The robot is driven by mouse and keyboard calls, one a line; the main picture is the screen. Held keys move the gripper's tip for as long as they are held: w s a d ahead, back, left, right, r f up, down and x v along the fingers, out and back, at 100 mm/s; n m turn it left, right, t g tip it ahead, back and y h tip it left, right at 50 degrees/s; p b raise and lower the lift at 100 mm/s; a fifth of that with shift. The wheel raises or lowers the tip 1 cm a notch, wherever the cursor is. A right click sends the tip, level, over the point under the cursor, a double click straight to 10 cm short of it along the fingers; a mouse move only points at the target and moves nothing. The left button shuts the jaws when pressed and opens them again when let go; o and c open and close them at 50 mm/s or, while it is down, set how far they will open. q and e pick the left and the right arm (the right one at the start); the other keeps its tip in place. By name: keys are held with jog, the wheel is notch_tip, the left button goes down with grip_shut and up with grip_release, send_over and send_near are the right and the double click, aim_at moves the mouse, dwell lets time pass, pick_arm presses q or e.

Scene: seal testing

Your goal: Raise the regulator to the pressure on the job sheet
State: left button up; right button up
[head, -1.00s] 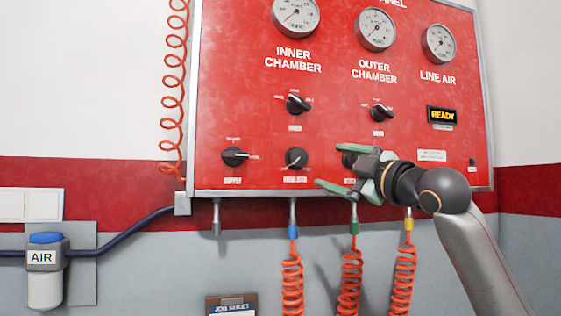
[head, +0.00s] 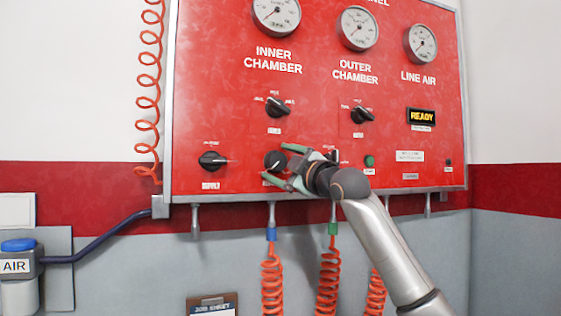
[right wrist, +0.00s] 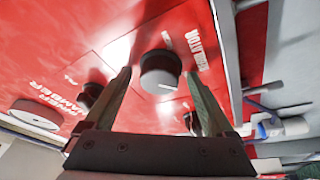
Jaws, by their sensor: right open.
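The regulator knob (head: 274,159) is a small dark round knob low on the red panel. In the right wrist view the knob (right wrist: 160,72) is grey, with "REGULATOR" lettering beside it. My right gripper (head: 281,164) is open with its green fingers at the knob, one above and one below. In the wrist view the fingers (right wrist: 161,76) stand on either side of the knob with gaps. The job sheet (head: 212,307) is cut off at the bottom edge and its pressure is unreadable. The line air gauge (head: 421,44) is too small to read. My left gripper is out of view.
The supply knob (head: 212,161) is left of the regulator. Selector knobs (head: 277,107) (head: 362,115) sit above. A green button (head: 369,161) is to the right. The display (head: 421,116) reads READY. Orange coiled hoses (head: 272,280) hang below the panel.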

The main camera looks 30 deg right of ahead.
jog(key=shift+c, duration=0.4)
jog(key=shift+s+r, duration=0.1)
jog(key=c, duration=1.2)
jog(key=shift+m, duration=0.3)
